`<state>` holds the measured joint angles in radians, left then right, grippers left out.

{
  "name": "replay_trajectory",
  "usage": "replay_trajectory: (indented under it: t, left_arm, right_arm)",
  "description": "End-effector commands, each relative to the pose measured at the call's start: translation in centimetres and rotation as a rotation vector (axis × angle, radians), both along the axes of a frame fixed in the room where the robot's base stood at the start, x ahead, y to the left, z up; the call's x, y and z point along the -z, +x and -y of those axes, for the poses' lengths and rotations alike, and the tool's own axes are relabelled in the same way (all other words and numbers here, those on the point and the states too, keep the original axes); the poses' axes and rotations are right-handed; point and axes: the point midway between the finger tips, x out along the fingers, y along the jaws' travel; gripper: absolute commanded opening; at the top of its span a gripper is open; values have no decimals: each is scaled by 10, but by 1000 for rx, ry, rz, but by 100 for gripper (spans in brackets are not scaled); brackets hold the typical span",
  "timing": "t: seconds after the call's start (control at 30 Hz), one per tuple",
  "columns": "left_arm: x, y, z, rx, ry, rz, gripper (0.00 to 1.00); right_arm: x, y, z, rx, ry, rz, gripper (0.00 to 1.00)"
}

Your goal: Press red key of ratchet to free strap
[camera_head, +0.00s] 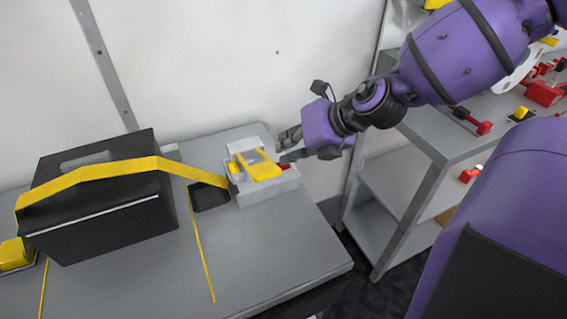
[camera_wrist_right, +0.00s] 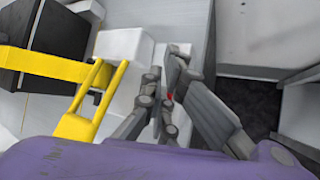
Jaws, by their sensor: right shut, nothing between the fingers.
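The ratchet is a light grey block (camera_head: 262,188) with a yellow handle (camera_head: 262,170), on the right part of the grey table. Its red key (camera_head: 284,167) shows at the block's right side, beside my right fingertips. In the right wrist view a small bit of the red key (camera_wrist_right: 170,96) shows between the fingers; the rest is hidden. My right gripper (camera_head: 284,148) is shut and empty, right at the key; I cannot tell whether it touches. The yellow strap (camera_head: 120,170) runs from the ratchet over a black box (camera_head: 110,215). My left gripper is not in view.
A yellow anchor block (camera_head: 15,254) sits at the table's left. Thin yellow lines mark the grey table (camera_head: 270,260), whose front right is clear. A grey shelf (camera_head: 440,140) with red parts stands at the right. A white wall is behind.

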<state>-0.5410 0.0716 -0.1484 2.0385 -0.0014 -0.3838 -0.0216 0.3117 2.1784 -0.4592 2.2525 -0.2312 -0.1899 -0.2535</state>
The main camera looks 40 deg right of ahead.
Motion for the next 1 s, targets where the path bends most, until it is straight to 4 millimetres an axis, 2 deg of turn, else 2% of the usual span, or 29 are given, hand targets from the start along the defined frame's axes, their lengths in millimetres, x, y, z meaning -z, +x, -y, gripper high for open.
replay_trajectory:
  t: [0.3,0.73,1.0]
  left_arm:
    - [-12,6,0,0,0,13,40]
    - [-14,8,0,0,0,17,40]
    - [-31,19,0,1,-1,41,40]
  right_arm:
    - [-16,0,0,-1,-1,0,0]
    - [-19,0,0,0,0,0,0]
    - [-45,0,0,0,-1,4,0]
